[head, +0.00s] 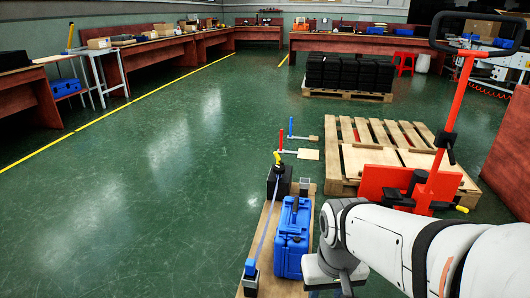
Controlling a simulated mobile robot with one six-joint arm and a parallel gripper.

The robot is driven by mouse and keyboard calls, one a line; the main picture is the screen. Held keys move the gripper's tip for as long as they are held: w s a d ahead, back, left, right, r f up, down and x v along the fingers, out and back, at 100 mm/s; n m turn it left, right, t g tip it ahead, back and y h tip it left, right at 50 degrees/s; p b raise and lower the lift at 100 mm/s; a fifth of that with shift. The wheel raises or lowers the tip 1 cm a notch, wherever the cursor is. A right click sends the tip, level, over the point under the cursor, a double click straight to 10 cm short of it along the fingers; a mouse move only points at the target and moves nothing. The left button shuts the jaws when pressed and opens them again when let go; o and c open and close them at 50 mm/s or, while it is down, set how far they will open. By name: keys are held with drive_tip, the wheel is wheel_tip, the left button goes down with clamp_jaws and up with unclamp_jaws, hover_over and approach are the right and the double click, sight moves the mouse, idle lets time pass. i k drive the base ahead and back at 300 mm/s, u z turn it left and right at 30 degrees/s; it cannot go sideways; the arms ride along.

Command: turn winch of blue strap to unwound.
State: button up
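A thin pale blue strap (267,222) runs along the left side of a wooden board (272,287), beside a blue case (292,237). Its near end meets a small dark block with a blue top (250,268), which may be the winch. Its far end reaches a black box (279,181) with a red and yellow handle (278,160). The strap looks straight; how much is wound cannot be told. My arm comes in from the lower right and its wrist hangs just right of the blue case. My gripper's fingers are not in view.
A wooden pallet (395,135) and a red pallet jack (395,185) stand at the right. Blue (290,127) and red (280,140) upright levers stand beyond the black box. A black stack (349,74) on a pallet is farther back. The green floor (140,200) at left is clear.

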sight(279, 170)
drive_tip(key=k, duration=1)
drive_tip(key=u, duration=1.1)
drive_tip(key=i, duration=1.9)
drive_tip(key=u, duration=0.25)
drive_tip(key=i, duration=1.45)
drive_tip(key=z, duration=1.35)
drive_tip(key=i, duration=0.85)
drive_tip(key=z, duration=0.65)
drive_tip(key=k, duration=0.9)
drive_tip(key=z, duration=0.2)
drive_tip(key=i, duration=0.4)
drive_tip(key=u, duration=0.1)
